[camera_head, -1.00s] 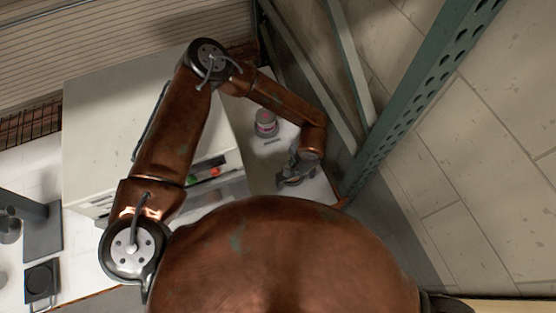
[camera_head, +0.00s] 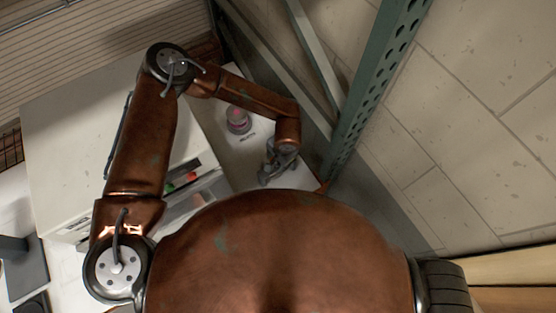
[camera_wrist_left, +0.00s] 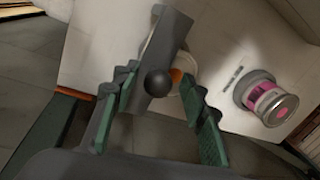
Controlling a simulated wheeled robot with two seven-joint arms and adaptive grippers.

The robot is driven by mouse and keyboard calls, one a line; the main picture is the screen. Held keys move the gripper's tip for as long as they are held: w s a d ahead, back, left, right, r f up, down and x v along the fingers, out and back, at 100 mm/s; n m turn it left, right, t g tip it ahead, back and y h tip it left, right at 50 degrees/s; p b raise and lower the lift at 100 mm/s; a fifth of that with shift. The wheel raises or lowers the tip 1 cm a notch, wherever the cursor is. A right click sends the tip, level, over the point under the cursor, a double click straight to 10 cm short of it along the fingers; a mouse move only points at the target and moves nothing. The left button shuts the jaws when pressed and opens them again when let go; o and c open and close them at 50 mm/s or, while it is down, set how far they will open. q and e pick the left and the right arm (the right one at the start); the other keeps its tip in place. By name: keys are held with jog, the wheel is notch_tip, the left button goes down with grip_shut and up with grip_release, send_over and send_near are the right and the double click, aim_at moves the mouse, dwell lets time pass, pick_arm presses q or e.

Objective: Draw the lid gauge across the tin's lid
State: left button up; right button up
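My left gripper (camera_head: 268,165) is low over the white surface beside the rack post in the head view. In the left wrist view its two green-padded fingers (camera_wrist_left: 160,88) are apart, one on each side of a dark ball knob (camera_wrist_left: 157,83), with a gap to each. The knob sits on a grey bar, which looks like the lid gauge (camera_wrist_left: 166,42). Under the bar a pale round rim with an orange patch (camera_wrist_left: 176,76) shows in part; I cannot tell whether it is the tin. A grey tin with a pink band (camera_wrist_left: 262,93) stands to the right; it also shows in the head view (camera_head: 237,120). My right gripper is not in view.
A large pale machine (camera_head: 75,130) with red and green buttons stands left of the gripper. A green perforated rack post (camera_head: 365,95) rises close on the right. A short dark label (camera_wrist_left: 235,78) lies on the white surface (camera_wrist_left: 215,45) near the pink-banded tin.

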pick_arm(q)
notch_tip(320, 180, up, 12)
jog(key=s+d, duration=0.1)
jog(key=shift+s+d+f, duration=0.2)
jog(key=shift+s+d, duration=0.15)
jog(key=shift+s, duration=0.05)
dwell(0.4)
